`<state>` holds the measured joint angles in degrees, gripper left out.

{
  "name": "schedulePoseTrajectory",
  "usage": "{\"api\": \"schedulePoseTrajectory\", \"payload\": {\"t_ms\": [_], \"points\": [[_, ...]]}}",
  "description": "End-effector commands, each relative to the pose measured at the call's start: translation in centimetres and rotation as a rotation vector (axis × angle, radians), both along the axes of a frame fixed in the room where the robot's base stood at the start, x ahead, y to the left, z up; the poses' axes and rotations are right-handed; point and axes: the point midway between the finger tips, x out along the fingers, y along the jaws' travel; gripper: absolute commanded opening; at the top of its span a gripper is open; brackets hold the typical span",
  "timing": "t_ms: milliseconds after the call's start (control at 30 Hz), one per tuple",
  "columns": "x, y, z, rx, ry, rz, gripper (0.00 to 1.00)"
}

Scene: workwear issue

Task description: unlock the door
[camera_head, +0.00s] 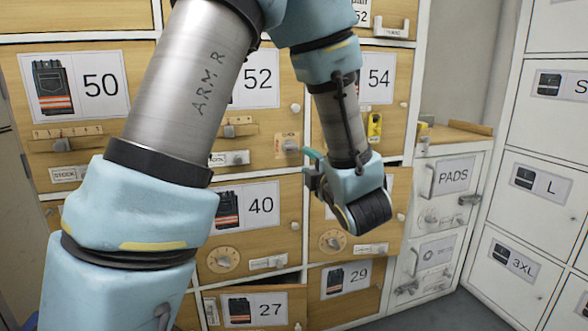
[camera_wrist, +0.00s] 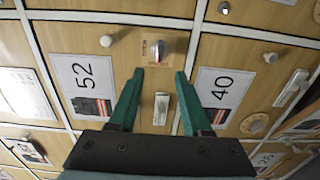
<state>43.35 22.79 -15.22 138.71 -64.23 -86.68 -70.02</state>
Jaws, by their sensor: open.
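The wooden locker door marked 52 (camera_head: 262,122) faces me; its number card shows sideways in the wrist view (camera_wrist: 80,80). Near its lower right corner is a turning latch (camera_head: 289,145) on a pale orange plate; it also shows in the wrist view (camera_wrist: 158,50). A small pale label holder (camera_wrist: 162,108) sits beside the latch on the same door. My gripper (camera_head: 309,162) is open and empty, its teal fingers in front of the door. In the wrist view the fingertips (camera_wrist: 160,72) are spread to either side, with the latch just beyond them. I cannot tell whether they touch.
Door 40 (camera_head: 284,207) with a round dial lies below. Door 27 (camera_head: 281,296) looks slightly ajar. A yellow padlock (camera_head: 375,127) hangs near door 54. White lockers (camera_head: 536,210) stand at the right. My arm hides part of the locker fronts.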

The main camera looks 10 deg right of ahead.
Motion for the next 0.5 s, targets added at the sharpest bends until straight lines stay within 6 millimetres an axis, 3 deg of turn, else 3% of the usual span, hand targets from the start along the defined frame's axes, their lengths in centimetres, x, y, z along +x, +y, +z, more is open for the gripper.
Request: {"api": "schedulePoseTrajectory", "payload": {"t_ms": [167,500], "points": [[1.3,0.3,0.1,-0.005,-0.006,0.009,0.49],[7.5,1.1,0.1,-0.004,-0.005,0.008,0.49]]}}
